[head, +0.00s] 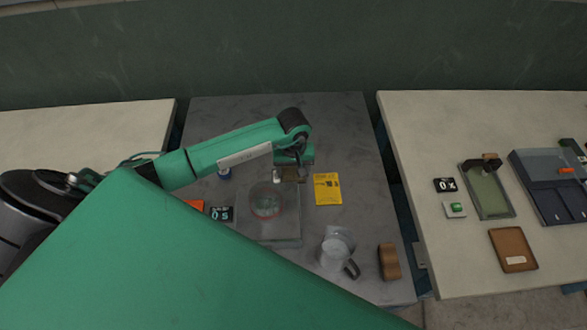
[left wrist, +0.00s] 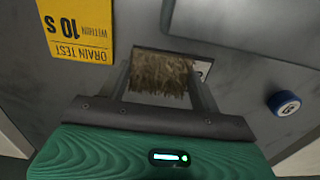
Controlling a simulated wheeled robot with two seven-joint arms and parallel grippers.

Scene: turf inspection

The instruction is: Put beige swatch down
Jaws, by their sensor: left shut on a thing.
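My left gripper (head: 292,172) is over the back middle of the dark grey table. In the left wrist view its two fingers (left wrist: 160,88) are shut on the beige swatch (left wrist: 160,72), a brownish, fibrous piece with a ragged edge. In the head view only a small brown part of the swatch (head: 293,179) shows under the gripper. I cannot tell whether it touches the surface below. My right gripper is not in view.
A yellow drain test card (head: 328,189) lies right of the gripper. A clear round vessel (head: 267,200) stands in front, with a "0 S" display (head: 221,214) to its left. A mug (head: 335,255) and brown block (head: 389,262) are nearer. A blue-capped item (left wrist: 283,103) is close by.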

